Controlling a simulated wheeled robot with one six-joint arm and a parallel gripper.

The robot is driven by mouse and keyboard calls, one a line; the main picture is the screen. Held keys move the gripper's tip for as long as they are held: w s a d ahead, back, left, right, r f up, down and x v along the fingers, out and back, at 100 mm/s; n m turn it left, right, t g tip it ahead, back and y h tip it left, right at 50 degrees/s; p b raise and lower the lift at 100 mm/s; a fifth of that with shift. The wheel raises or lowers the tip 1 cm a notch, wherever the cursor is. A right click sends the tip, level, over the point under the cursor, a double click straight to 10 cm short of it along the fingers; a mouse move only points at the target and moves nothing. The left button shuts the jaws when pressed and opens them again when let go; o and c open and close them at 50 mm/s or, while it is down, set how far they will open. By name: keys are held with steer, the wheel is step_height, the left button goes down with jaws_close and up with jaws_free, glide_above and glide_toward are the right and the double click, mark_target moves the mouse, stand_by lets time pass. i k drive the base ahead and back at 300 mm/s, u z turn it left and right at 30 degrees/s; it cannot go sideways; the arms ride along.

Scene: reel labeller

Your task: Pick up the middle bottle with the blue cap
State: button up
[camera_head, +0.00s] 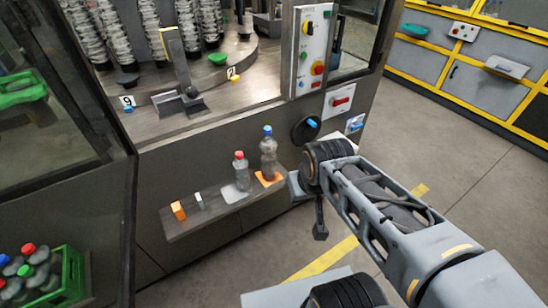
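A clear bottle with a blue cap (268,158) stands upright on an orange square (267,180) at the right end of a narrow shelf (219,206). A similar bottle with a red cap (241,175) stands to its left on a pale square. Only these two bottles stand on the shelf, so the blue-capped one is not between others. My gripper (320,228) points down to the right of the blue-capped bottle, apart from it. The wrist partly hides it, and its opening cannot be made out.
An orange block (178,211) and a small white-grey piece (200,201) sit on the shelf's left part. A green crate (74,277) of bottles with red, blue and green caps is at lower left. The machine's front panel (180,160) rises behind the shelf. Floor is open at right.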

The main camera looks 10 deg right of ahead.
mark_target(268, 146)
steer(key=k, duration=0.5)
steer(key=z, duration=1.15)
steer(key=i, duration=1.1)
steer(key=u, duration=3.1)
